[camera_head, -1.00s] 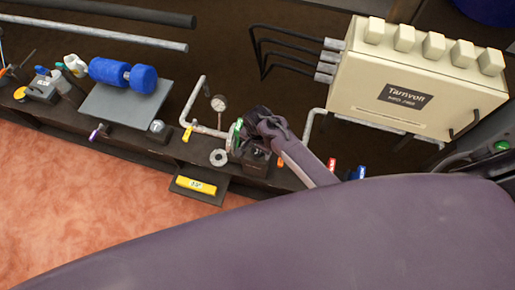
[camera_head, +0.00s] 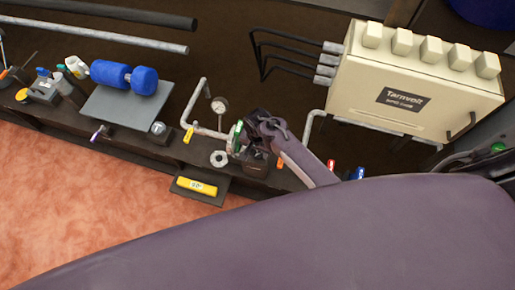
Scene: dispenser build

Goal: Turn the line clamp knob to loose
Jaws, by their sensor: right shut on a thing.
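My right gripper (camera_head: 256,128) is at the pipe assembly in the middle of the view, at the end of my purple-grey arm. It is shut at the line clamp, where a green-edged round part (camera_head: 236,136) shows just left of the fingers. The knob itself is hidden behind the gripper, so its setting cannot be read. A dark block (camera_head: 255,162) sits just below the gripper. A grey pipe (camera_head: 206,130) with a round gauge (camera_head: 219,105) and a yellow handle (camera_head: 188,135) runs in from the left. My left gripper is not in view.
A beige Tarnvolt box (camera_head: 410,80) with black cables stands at the right. A metal ring (camera_head: 220,158) lies near the bench edge. A yellow level-like block (camera_head: 197,186) lies on a lower shelf. A blue roll (camera_head: 125,76) sits on a grey plate at the left.

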